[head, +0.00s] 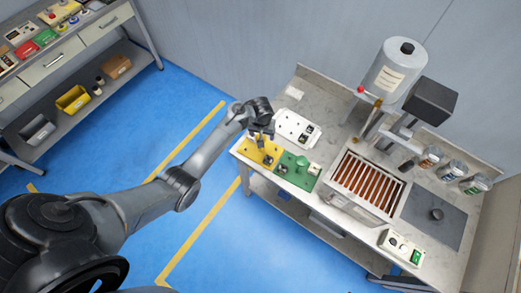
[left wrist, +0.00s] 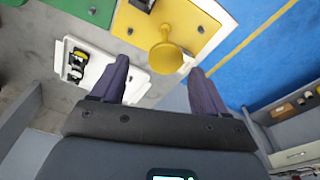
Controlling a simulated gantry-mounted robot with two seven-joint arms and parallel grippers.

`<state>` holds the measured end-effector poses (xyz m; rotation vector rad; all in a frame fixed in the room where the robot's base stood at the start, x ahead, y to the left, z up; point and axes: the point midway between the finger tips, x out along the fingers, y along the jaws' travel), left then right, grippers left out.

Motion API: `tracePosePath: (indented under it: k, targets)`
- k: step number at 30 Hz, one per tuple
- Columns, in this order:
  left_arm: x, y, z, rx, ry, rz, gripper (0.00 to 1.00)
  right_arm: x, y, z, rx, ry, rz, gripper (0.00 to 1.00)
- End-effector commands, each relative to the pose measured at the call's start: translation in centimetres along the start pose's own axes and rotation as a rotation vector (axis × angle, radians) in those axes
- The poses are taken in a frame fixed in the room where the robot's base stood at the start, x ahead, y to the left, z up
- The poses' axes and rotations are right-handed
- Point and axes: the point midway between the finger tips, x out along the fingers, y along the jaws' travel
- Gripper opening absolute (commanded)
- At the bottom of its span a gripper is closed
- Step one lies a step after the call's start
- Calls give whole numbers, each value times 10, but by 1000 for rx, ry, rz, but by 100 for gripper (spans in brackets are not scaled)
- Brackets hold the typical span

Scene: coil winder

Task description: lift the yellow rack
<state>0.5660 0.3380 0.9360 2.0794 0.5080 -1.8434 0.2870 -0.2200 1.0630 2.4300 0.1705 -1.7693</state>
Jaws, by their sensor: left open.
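The yellow rack (head: 249,153) is a flat plate lying at the left front corner of the grey workbench. In the left wrist view the yellow rack (left wrist: 205,18) shows a yellow round-topped knob (left wrist: 166,52) standing up from it and a few dark parts. My left gripper (head: 261,135) is over the rack. In the left wrist view my left gripper (left wrist: 160,66) is open, its two dark fingers apart, with the knob ahead between them. Nothing is held. The gripper hides part of the rack in the head view. My right gripper is not in view.
A green rack (head: 297,171) lies close to the right of the yellow one. A white tray (head: 290,124) lies just behind. A heater-like box with orange slats (head: 370,186) stands further right. The bench edge and blue floor are just left of the rack.

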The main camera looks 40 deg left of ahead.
Motion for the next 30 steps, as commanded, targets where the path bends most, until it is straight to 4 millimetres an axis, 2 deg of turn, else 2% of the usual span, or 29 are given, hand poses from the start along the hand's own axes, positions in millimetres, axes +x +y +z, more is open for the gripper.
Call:
tracePosePath:
  k: [8, 15, 19, 28, 29, 30]
  targets:
    - [17, -2, -1, -1, 1, -1, 74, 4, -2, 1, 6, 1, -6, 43]
    - [48, -9, -2, 0, -1, -2, 74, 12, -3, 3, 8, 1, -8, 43]
    - [59, -9, -3, -2, 1, -2, 74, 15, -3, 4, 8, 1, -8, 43]
    - [62, -9, -3, -2, 1, -1, 74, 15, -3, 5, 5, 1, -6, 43]
    - [62, -9, -3, -1, 1, -1, 73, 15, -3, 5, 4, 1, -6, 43]
    - [62, -9, -3, -1, 1, -1, 67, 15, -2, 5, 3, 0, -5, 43]
